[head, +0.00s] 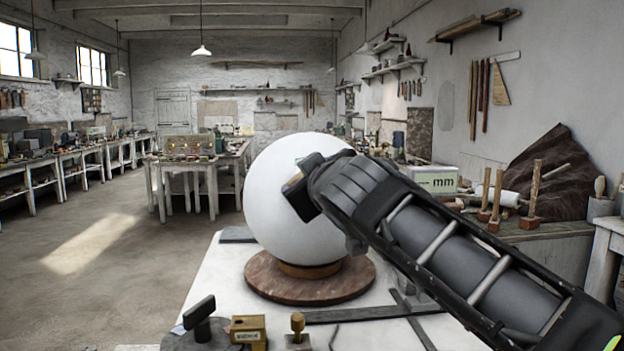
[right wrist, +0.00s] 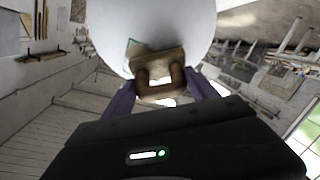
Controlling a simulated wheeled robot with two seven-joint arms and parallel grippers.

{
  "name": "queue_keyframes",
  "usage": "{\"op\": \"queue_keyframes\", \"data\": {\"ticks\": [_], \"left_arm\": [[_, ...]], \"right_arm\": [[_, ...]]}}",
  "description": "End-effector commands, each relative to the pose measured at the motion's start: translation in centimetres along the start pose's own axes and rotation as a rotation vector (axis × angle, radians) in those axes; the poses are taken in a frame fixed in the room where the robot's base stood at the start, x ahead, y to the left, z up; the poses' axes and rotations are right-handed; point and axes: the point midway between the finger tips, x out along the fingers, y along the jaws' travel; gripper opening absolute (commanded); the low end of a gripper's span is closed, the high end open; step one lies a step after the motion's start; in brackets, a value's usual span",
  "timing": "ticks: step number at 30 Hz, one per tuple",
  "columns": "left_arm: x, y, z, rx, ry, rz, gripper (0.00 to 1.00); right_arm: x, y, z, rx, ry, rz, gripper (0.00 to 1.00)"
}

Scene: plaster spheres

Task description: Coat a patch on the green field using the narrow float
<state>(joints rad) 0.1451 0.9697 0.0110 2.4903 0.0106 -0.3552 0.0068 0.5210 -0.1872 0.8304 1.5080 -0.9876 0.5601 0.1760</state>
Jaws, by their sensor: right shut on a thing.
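A large white plaster sphere (head: 280,215) rests on a round brown stand (head: 275,285) on the white table in the head view. My right gripper (head: 312,190) is at the sphere's upper right side. In the right wrist view my right gripper (right wrist: 160,88) is shut on the float's handle. The float's tan body (right wrist: 155,63) is at the sphere, which fills the top of that view (right wrist: 170,20). Whether the float touches the sphere cannot be told. A small greenish patch, the green field (right wrist: 133,47), shows beside the float, partly hidden by it. My left gripper is out of view.
On the table's front edge are a black-handled tool (head: 199,312), a brass-coloured block (head: 248,328) and a small brass knob (head: 297,325). Dark flat bars (head: 370,313) lie front right. A white box (head: 431,179) and wooden mallets (head: 497,195) stand at right. The floor at left is open.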

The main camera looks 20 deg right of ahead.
Motion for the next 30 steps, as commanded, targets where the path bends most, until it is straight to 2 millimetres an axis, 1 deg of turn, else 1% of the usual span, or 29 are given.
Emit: {"op": "queue_keyframes", "data": {"ticks": [6, 11, 20, 30], "left_arm": [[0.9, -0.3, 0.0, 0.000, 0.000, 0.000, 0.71], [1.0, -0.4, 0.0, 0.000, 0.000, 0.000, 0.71], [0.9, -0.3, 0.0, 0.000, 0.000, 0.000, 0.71], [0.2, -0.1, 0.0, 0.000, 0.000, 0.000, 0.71]], "right_arm": [[0.0, -1.6, 0.1, -0.001, 0.001, -0.001, 0.17], [0.0, -2.0, 0.1, 0.000, 0.000, 0.001, 0.17], [0.0, -1.9, 0.0, 0.000, 0.000, 0.001, 0.17], [0.0, 0.1, -0.1, 0.000, 0.000, 0.002, 0.17]]}}
